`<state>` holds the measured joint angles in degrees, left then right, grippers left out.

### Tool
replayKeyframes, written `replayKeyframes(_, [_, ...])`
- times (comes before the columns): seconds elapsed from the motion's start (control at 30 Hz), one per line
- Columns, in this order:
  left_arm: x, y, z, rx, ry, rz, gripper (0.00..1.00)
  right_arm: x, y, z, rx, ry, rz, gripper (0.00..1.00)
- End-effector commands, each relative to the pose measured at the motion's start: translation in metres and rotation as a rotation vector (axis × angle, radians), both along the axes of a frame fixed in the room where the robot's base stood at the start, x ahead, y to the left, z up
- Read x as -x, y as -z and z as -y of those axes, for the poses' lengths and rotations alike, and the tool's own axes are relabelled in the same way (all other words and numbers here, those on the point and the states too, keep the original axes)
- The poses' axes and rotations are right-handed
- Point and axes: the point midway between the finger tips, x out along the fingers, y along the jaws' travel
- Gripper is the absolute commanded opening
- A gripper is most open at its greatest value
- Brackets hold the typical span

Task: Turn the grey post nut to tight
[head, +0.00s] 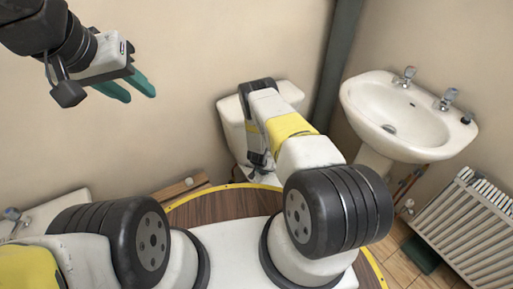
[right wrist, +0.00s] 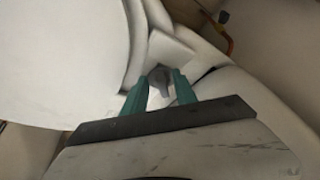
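The grey post nut (right wrist: 160,77) shows in the right wrist view as a small grey winged piece against a white ceramic surface. My right gripper (right wrist: 161,86) has its two green fingers apart, one to each side of the nut in the picture. I see a pale gap between the fingers below the nut, and I cannot tell whether the tips touch it. In the head view my right arm reaches down at the white cistern (head: 232,124), and the nut and right fingertips are hidden there. My left gripper (head: 135,88) is open and empty, raised in front of the wall.
A white washbasin (head: 405,118) with two taps stands to the right of the cistern, past a grey pipe (head: 334,70). A white radiator (head: 470,225) is at the lower right. Another white fixture (head: 50,208) is at the lower left. The wall around my left gripper is clear.

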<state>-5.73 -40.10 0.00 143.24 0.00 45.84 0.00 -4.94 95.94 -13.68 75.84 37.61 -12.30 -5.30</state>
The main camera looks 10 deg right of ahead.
Motion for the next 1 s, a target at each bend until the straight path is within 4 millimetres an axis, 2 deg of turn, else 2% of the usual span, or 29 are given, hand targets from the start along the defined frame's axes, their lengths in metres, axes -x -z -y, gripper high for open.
replayKeyframes(0.17, [0.0, 0.0, 0.0, 0.0, 0.0, 0.0, 0.36, 0.001, -0.01, -0.002, 0.001, 0.001, 0.002, 0.34])
replayKeyframes(0.4, [0.0, 0.0, 0.0, 0.0, 0.0, 0.0, 0.36, 0.015, -0.046, -0.008, -0.001, 0.001, 0.001, 0.34])
replayKeyframes(0.6, [0.0, 0.0, 0.0, 0.0, 0.0, 0.0, 0.36, 0.025, -0.068, -0.012, 0.0, 0.0, 0.0, 0.34])
replayKeyframes(1.0, [0.0, 0.0, 0.0, 0.0, 0.0, 0.0, 0.36, 0.027, -0.072, -0.013, 0.0, 0.0, -0.001, 0.34])
